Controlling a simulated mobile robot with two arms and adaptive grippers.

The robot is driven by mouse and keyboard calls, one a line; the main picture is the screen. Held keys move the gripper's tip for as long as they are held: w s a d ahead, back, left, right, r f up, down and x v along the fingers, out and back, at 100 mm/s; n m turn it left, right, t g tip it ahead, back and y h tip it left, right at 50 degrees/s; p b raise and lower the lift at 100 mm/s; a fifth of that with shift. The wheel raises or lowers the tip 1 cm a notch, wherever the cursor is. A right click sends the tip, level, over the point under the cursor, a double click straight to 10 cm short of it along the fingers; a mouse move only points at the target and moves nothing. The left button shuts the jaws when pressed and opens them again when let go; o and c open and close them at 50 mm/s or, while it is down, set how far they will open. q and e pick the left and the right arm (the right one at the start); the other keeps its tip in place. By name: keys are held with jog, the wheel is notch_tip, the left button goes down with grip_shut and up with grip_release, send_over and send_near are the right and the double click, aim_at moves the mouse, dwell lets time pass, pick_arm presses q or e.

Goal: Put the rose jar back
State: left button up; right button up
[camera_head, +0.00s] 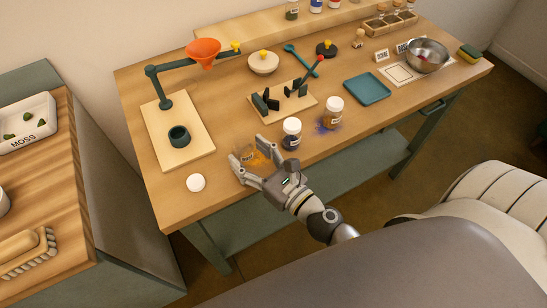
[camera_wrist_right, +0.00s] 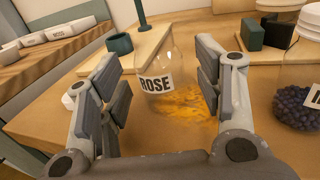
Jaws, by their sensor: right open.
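The rose jar (camera_wrist_right: 155,72) is a clear glass jar with a white label reading ROSE. It stands upright on the table between the fingers of my right gripper (camera_wrist_right: 163,92) in the wrist view, a little beyond the fingertips' near part. The fingers are open, with a gap showing on both sides of the jar. In the head view my right gripper (camera_head: 249,163) is at the table's front edge, and the jar (camera_head: 246,152) is partly hidden by the fingers. Orange powder (camera_wrist_right: 190,100) lies spilled beside the jar. My left gripper is not in view.
A white lid (camera_head: 196,183) lies left of my gripper. A funnel stand (camera_head: 165,104) is behind left. The back shelf (camera_head: 240,34) holds several jars.

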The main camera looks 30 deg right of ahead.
jog(key=b+v, duration=0.5)
jog(key=v, duration=0.4)
jog(key=shift+s, duration=0.25)
jog(key=shift+d, duration=0.1)
